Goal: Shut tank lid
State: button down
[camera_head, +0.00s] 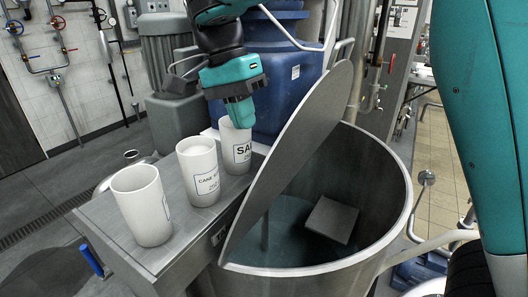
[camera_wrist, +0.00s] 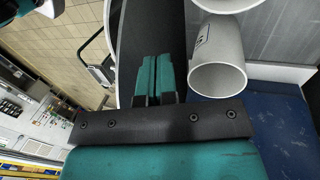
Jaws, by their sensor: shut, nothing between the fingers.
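The tank lid (camera_head: 293,165) is a flat grey half-disc. It stands tilted up along the left side of the round steel tank (camera_head: 398,215), so the tank is open and a paddle and liquid show inside. My gripper (camera_head: 239,122) is shut and empty. It points down on the left, outer side of the lid, over the cup marked SAL. In the wrist view my gripper's teal fingers (camera_wrist: 157,60) are together in front of a dark surface (camera_wrist: 148,28), which looks like the lid. I cannot tell whether they touch it.
Three white cups stand in a row on the steel shelf left of the lid: a front cup (camera_head: 143,205), a middle cup (camera_head: 199,172) and a back cup (camera_head: 233,148) close under my gripper. Blue vessels (camera_head: 280,75) and a grey motor (camera_head: 170,50) stand behind.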

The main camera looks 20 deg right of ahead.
jog(key=s, duration=0.1)
jog(key=s+d+f, duration=0.1)
jog(key=s+d+f+b, duration=0.1)
jog(key=shift+s+d, duration=0.25)
jog(key=shift+b, duration=0.35)
